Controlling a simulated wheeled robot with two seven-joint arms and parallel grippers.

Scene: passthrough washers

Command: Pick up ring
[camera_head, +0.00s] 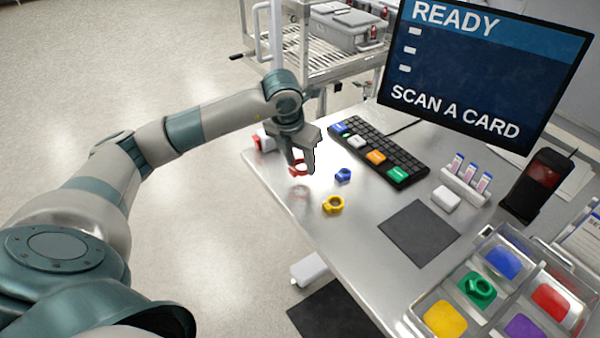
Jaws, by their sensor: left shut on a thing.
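My left gripper (302,165) points down over the left part of the metal table (340,240). It is shut on a red ring (297,168), held between the fingertips; a faint reddish reflection shows on the table below it. A blue ring (343,174) lies on the table to the right of the gripper. A yellow ring (333,204) lies nearer, below and right of the gripper. A green ring (479,289) sits in a compartment of the clear divided tray (414,322) at the lower right. My right gripper is not in view.
A black keyboard (407,172) with colored keys lies behind the rings. A monitor (480,70), a rack of small vials (465,185) and a black card reader (537,185) stand at the back right. A dark square mat (419,233) lies clear mid-table. A wire cart (335,60) stands behind.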

